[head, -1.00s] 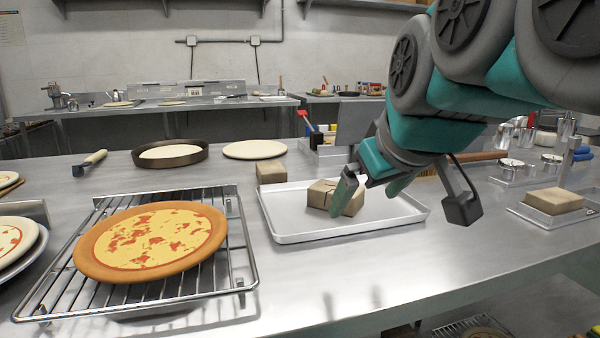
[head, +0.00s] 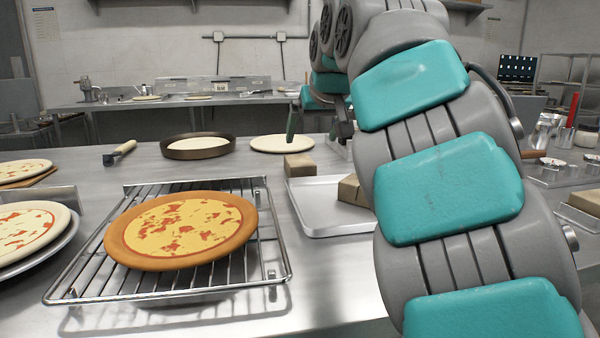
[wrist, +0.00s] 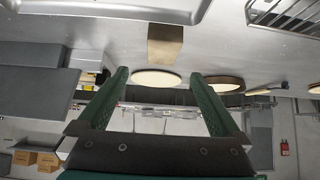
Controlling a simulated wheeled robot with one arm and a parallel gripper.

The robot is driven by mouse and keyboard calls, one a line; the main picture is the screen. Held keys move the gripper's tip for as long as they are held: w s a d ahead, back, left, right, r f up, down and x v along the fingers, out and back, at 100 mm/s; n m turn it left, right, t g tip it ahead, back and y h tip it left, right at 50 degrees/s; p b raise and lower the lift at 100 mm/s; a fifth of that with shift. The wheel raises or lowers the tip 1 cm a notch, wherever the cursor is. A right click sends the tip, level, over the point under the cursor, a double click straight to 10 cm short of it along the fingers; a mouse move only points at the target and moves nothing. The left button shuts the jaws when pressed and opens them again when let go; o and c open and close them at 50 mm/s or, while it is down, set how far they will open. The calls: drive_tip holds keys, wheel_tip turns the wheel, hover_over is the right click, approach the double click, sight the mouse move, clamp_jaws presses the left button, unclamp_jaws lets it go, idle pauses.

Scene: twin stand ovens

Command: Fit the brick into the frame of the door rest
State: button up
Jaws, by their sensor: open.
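A tan brick-shaped block (head: 299,166) stands on the steel counter behind the tray's left end; it also shows in the wrist view (wrist: 165,46). A second tan block (head: 352,190) is on the tray, partly hidden by my arm. A third (head: 585,202) sits at the right edge, cut off by the picture. I cannot tell which is the task's brick, and I cannot make out the door rest's frame. My gripper (wrist: 159,75) is open and empty, its green fingers apart. In the head view one finger shows above the first block, not touching it.
A white tray (head: 318,229) lies right of a wire rack (head: 279,284) bearing a pizza (head: 182,230). A dark round pan (head: 198,153) and a pale dough disc (head: 282,144) are at the back. The counter between rack and pan is mostly clear.

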sight(300, 160)
drive_tip(key=x, duration=0.4)
drive_tip(key=a+r+x, duration=0.1)
drive_tip(key=x, duration=0.1)
drive_tip(key=shift+w+a+f, duration=0.2)
drive_tip(key=shift+w+f, duration=0.15)
drive_tip(key=shift+w, duration=0.15)
drive_tip(key=shift+d+f+x, duration=0.1)
drive_tip(key=shift+d+x, duration=0.05)
drive_tip(key=shift+x, duration=1.15)
drive_tip(key=shift+d+f+x, duration=0.1)
drive_tip(key=shift+d+x, duration=0.05)
drive_tip(key=shift+x, duration=1.2)
drive_tip(key=shift+s, duration=0.15)
clamp_jaws()
